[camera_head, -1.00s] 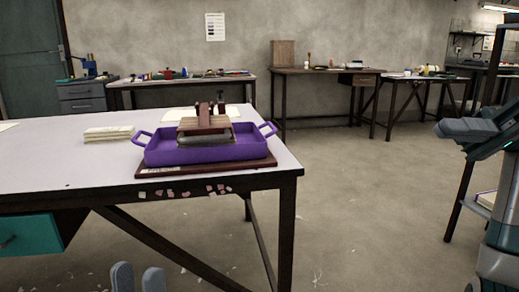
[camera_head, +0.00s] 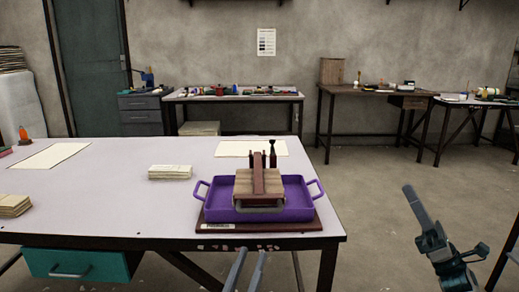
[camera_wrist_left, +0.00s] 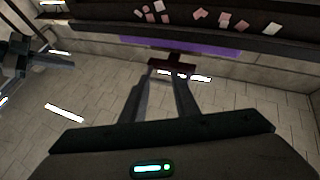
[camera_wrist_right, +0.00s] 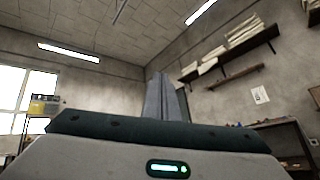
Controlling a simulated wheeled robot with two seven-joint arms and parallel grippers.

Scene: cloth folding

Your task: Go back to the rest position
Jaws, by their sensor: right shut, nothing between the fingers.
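My left gripper (camera_head: 250,253) shows at the bottom middle of the head view, in front of the table's front edge. In the left wrist view its two fingers (camera_wrist_left: 160,80) stand apart, with nothing between them. My right gripper (camera_head: 410,192) points upward over open floor at the right, clear of the table. In the right wrist view its fingers (camera_wrist_right: 160,78) are together and empty. Both grippers are apart from the purple tray (camera_head: 221,211) on the table.
The white table (camera_head: 110,207) carries the tray on a dark board, with a brown wooden press-like thing (camera_head: 258,183) in it. A cloth stack (camera_head: 170,172) lies to its left. A teal drawer (camera_head: 75,266) is under the table. Floor (camera_head: 385,225) at right is open.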

